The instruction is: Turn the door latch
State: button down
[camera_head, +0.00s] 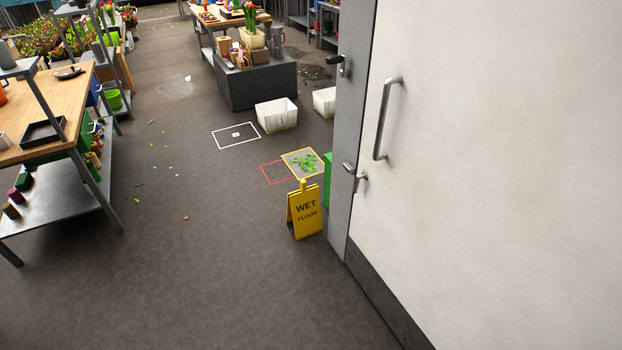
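A large white door (500,150) fills the right side of the view, with a dark kick plate (385,300) along its bottom. A small metal latch (360,181) sits at the door's left edge, beside the grey frame (342,210). A second metal fitting (343,66) is higher on the frame edge. A long vertical pull handle (383,118) is mounted on the door between them. Whether the latch is engaged is too small to tell. My gripper is not in view.
A yellow wet floor sign (306,210) stands just left of the door frame. A wooden workbench (50,110) is at left, and a grey block (255,82) and white crate (277,115) are farther back. The grey floor (190,285) in front is mostly clear.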

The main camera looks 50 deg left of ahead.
aim_at(364, 176)
jog(key=u, duration=1.45)
jog(key=i+j, duration=0.1)
jog(key=i, duration=0.6)
jog(key=i+j+z, duration=0.1)
jog(key=i, duration=0.55)
jog(key=i+j, duration=0.15)
jog(key=i, duration=0.55)
